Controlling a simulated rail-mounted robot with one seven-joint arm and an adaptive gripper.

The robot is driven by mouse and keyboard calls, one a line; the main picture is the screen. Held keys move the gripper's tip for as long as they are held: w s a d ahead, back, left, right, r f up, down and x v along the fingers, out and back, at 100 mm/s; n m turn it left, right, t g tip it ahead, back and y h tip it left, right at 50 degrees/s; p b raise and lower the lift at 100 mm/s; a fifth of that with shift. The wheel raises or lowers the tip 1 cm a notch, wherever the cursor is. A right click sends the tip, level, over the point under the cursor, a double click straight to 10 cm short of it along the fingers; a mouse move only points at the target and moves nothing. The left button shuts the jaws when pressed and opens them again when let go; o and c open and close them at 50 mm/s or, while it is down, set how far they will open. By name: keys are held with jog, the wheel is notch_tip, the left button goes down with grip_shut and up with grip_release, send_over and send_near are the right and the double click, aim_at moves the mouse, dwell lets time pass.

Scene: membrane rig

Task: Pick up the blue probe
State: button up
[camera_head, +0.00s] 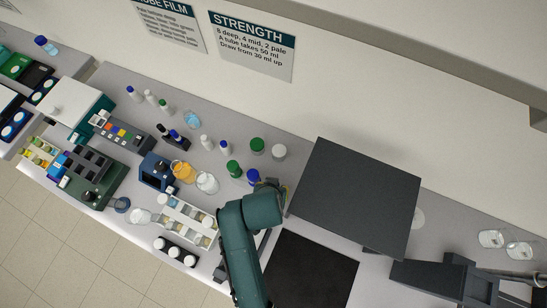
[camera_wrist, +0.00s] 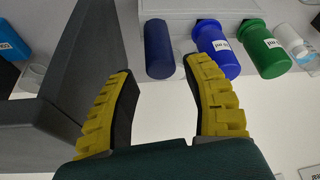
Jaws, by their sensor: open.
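A dark blue upright cylinder, which looks like the blue probe (camera_wrist: 159,45), shows in the wrist view just beyond the fingertips, at the gap between them. My gripper (camera_wrist: 160,68) is open, with yellow ribbed fingers on either side and nothing between its pads. The right fingertip is close to the cylinder's right side; I cannot tell whether they touch. In the head view my arm covers this spot, and I cannot make out the probe there.
A blue bottle (camera_wrist: 216,50) and a green bottle (camera_wrist: 264,48) stand close to the right of the cylinder. A large dark box (camera_head: 355,195) stands right of my arm. A white rack (camera_head: 190,222) with several vials is to the left.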

jog(key=x, duration=0.6)
jog(key=shift+w+d+f+p, duration=0.1)
jog(key=shift+f+p, duration=0.05)
jog(key=shift+p, duration=0.2)
jog(key=c, duration=0.8)
